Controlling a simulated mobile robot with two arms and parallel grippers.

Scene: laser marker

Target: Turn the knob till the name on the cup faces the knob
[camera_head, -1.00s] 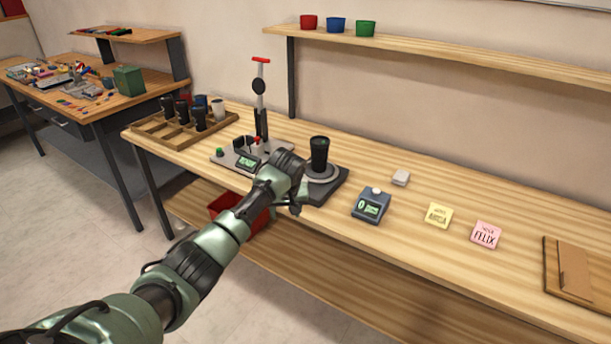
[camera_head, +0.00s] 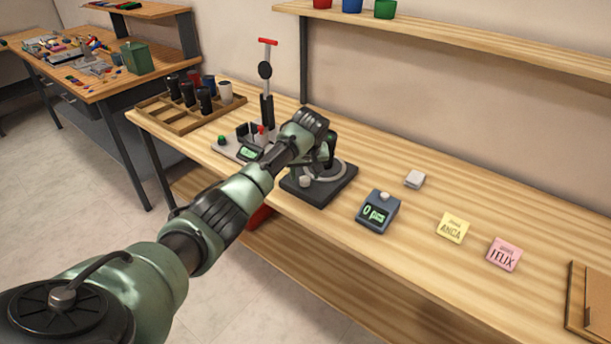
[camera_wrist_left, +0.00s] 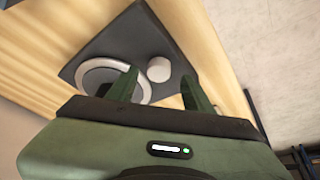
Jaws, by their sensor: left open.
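The knob (camera_head: 305,181) is a small pale cylinder on the front corner of a dark base (camera_head: 318,195). A grey ring-shaped turntable (camera_head: 343,173) lies on that base. My left gripper (camera_head: 325,160) is over the base, pointing down. In the left wrist view the open fingers (camera_wrist_left: 158,79) are on either side of the knob (camera_wrist_left: 159,69) as seen from above; contact is not clear. The ring (camera_wrist_left: 84,67) is partly behind one finger. The black cup is not discernible now, and its name cannot be seen. My right gripper is out of view.
A red-handled press (camera_head: 267,85) stands left of the base. A scale-like display box (camera_head: 378,212) and a white block (camera_head: 414,179) are to the right. Yellow ANCA (camera_head: 452,227) and pink FELIX (camera_head: 503,254) notes lie further right. A cup tray (camera_head: 175,121) is at the left.

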